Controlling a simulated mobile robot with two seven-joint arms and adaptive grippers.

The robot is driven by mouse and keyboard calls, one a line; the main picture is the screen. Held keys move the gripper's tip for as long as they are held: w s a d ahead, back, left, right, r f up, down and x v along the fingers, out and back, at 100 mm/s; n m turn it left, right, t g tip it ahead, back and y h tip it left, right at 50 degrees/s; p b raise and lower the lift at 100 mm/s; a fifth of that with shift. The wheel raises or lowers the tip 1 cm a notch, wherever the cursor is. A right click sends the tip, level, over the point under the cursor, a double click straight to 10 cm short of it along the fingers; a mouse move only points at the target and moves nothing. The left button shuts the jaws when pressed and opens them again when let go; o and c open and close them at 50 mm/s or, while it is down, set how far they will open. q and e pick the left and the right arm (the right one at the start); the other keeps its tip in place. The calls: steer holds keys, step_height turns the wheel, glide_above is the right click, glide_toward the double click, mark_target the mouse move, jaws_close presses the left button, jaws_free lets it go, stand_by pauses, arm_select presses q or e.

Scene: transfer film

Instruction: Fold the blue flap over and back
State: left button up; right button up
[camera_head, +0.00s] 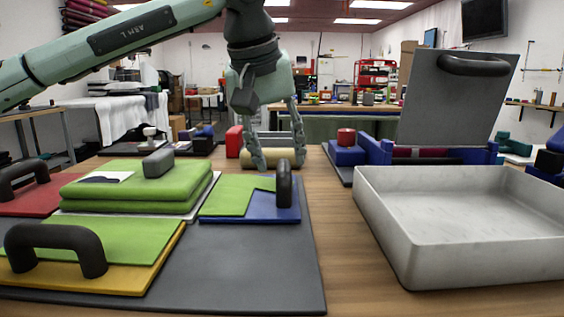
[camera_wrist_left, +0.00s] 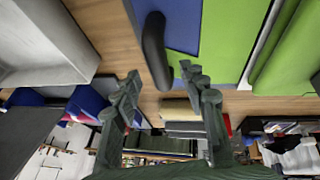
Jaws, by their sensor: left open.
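The blue flap (camera_head: 270,212) lies flat on the grey mat, right of centre, with a black upright handle (camera_head: 284,184) at its right side and a green piece (camera_head: 236,195) over part of it. In the left wrist view the blue flap (camera_wrist_left: 225,42) and its handle (camera_wrist_left: 155,50) show at the top. My left gripper (camera_head: 279,160) is open, fingers pointing down, beyond the blue flap and apart from its handle. A cream cylinder (camera_head: 272,157) lies behind or between its fingertips; I cannot tell if they touch. The left gripper (camera_wrist_left: 160,78) looks empty in the wrist view.
A folded green stack (camera_head: 140,186) lies left of the blue flap. A yellow flap (camera_head: 130,280) with a black handle lies in front, and a red flap (camera_head: 40,198) at left. A pale tray (camera_head: 460,210) stands at right, before a blue fixture with a raised grey lid (camera_head: 450,105).

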arm_select(q)
steer(key=shift+x, duration=1.1)
steer(key=shift+c, duration=0.4)
jaws_close()
